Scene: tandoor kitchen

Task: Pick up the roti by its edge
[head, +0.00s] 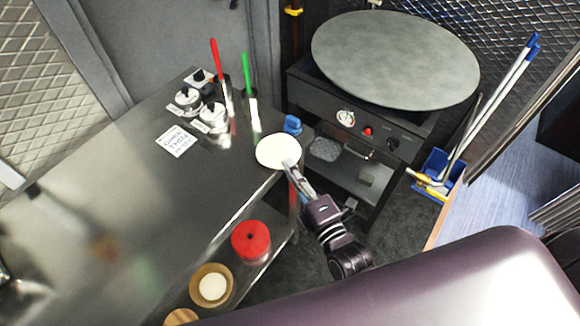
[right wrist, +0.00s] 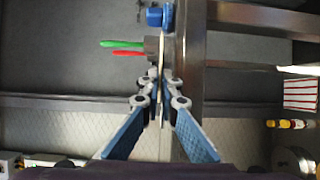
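The roti (head: 277,151) is a flat, pale round disc at the far right corner of the steel table, near the blue item. My right gripper (head: 291,167) reaches its near edge from the front right. In the right wrist view the roti (right wrist: 161,50) shows edge-on as a thin pale line. The fingers of my right gripper (right wrist: 160,76) are close together on both sides of that line, shut on the edge. I cannot tell whether the roti touches the table. My left gripper is not in view.
The steel table (head: 120,220) fills the left. A round griddle (head: 395,60) on a black stove stands behind right. Red-handled (head: 215,60) and green-handled (head: 246,75) tools stand at the back. A red round container (head: 250,240) and a wooden bowl (head: 211,285) sit in front.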

